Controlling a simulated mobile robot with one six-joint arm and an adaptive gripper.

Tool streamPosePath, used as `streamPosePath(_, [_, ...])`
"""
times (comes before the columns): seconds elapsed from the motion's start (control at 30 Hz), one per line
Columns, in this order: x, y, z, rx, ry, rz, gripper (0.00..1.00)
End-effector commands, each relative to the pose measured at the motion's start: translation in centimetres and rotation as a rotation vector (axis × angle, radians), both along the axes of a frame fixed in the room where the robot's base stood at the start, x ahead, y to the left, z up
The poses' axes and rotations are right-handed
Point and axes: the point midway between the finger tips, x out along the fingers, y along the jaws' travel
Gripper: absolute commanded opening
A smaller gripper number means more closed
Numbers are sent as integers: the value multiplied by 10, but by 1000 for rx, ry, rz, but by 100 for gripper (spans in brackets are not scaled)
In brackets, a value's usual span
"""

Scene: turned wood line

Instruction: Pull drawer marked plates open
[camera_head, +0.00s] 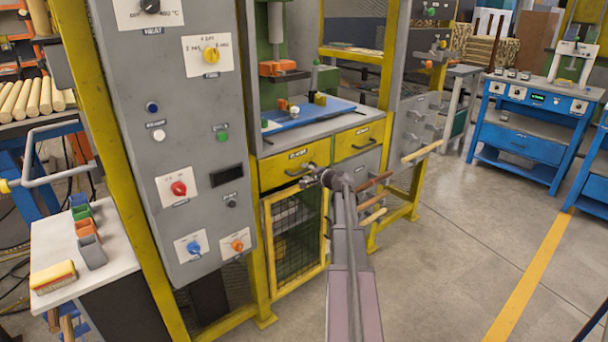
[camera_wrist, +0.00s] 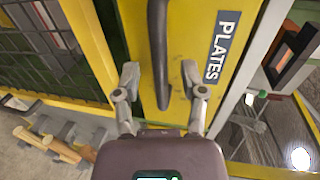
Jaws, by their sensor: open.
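The drawer marked PLATES has a yellow front (camera_wrist: 206,28) with a dark label and a dark bar handle (camera_wrist: 157,40), seen close in the wrist view. In the head view my gripper (camera_head: 314,177) is at the left yellow drawer (camera_head: 272,172), by its dark handle. That drawer looks flush with the cabinet; its label is too small to read there. In the wrist view my gripper (camera_wrist: 160,78) is open, with one finger on each side of the handle. I cannot tell whether the fingers touch it.
A second yellow drawer (camera_head: 360,140) is to the right. A wire mesh door (camera_head: 296,236) is below, and a blue plate (camera_head: 308,113) lies on the bench above. The grey control panel (camera_head: 180,130) stands left. Open floor (camera_head: 440,270) lies to the right.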

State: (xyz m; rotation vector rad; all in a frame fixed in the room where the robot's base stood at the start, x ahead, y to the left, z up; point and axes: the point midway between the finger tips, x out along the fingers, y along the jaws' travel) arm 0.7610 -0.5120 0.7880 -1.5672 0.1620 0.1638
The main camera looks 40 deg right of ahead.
Motion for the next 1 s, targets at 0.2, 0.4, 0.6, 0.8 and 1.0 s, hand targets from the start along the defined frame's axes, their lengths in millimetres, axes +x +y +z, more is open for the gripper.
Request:
streamPosePath(0.2, [14, -1, -3, 0, 0, -1, 54])
streamPosePath(0.4, [15, 0, -3, 0, 0, -1, 54])
streamPosePath(0.6, [15, 0, -3, 0, 0, -1, 39])
streamPosePath(0.8, [15, 0, -3, 0, 0, -1, 0])
streamPosePath(1.0, [15, 0, -3, 0, 0, 0, 0])
